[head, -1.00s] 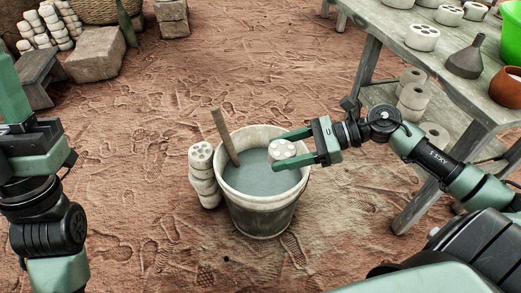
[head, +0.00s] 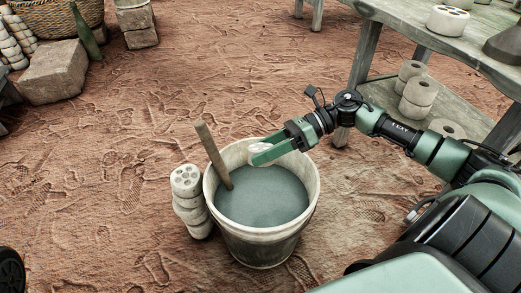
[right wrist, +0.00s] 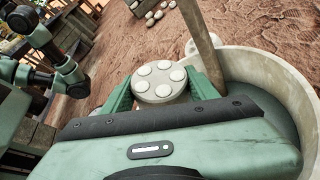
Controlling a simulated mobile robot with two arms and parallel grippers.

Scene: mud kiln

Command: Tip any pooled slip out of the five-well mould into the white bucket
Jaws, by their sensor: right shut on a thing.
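The pale round five-well mould (head: 259,147) is held in my right gripper (head: 265,150), above the far inside of the white bucket (head: 262,240). The gripper and mould look turned over to one side in the head view. The right wrist view shows the mould (right wrist: 160,83) between the two green fingers, with five whitish round wells on the face towards the camera. I cannot tell how full they are. Grey slip (head: 262,203) lies in the bucket, and no falling stream shows. My left gripper is out of view.
A wooden stick (head: 214,155) stands leaning in the bucket. A stack of moulds (head: 187,200) stands close against its left side. A wooden table (head: 400,30) with more moulds is at upper right. Bare earth floor lies left of the bucket.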

